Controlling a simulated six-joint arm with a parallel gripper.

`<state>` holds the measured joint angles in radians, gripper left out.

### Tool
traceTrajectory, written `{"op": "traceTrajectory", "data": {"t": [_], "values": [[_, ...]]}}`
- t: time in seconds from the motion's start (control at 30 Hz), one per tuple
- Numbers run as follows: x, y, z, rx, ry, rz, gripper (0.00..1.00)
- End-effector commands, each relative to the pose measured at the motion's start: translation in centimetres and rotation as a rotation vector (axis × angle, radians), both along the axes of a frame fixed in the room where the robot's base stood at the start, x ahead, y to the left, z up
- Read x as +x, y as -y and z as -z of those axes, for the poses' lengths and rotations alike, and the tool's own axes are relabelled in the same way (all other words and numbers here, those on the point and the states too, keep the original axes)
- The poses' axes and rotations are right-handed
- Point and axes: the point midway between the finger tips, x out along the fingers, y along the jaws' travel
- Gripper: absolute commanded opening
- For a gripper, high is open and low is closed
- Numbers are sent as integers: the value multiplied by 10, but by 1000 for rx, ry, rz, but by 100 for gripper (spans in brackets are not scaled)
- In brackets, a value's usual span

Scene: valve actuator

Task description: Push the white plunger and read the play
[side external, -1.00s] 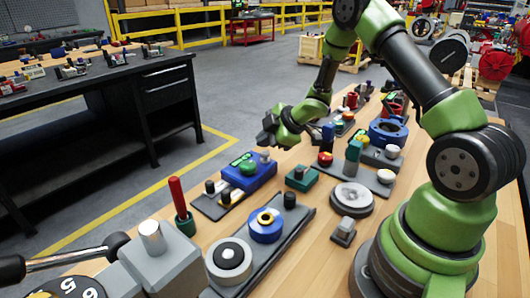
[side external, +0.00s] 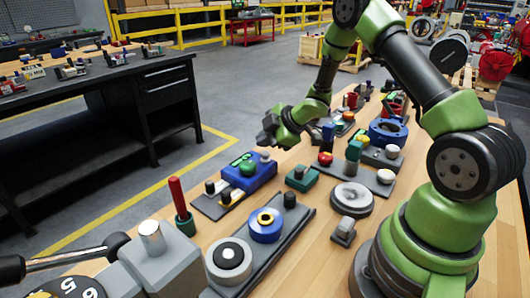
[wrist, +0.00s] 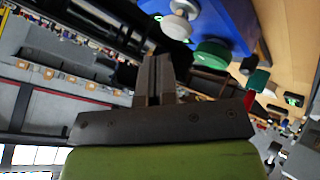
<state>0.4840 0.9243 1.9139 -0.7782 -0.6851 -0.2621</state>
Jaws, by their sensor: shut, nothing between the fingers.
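A white plunger (side external: 265,156) stands at the far end of a blue box (side external: 262,176), beside a round green button (side external: 248,169). In the wrist view the plunger (wrist: 176,27) shows as a white round head on a grey stem, out from the blue box (wrist: 225,18), with the green button (wrist: 211,54) next to it. My gripper (side external: 268,136) is above and just beyond the plunger, apart from it. In the wrist view its fingers (wrist: 155,72) are together and empty. A small green display on the box is too small to read.
A blue ring part (side external: 266,225) on a dark rail and a red-handled green part (side external: 181,208) stand nearer the camera. A green block (side external: 301,178) and a red button (side external: 325,159) are to the right. Bare wood lies between several fixtures.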

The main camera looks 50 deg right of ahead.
Motion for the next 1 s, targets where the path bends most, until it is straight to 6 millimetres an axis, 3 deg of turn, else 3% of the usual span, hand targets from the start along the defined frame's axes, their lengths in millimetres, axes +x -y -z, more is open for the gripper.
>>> {"op": "traceTrajectory", "data": {"t": [1.0], "values": [[0, 0, 9, 0, 0, 0, 0]]}}
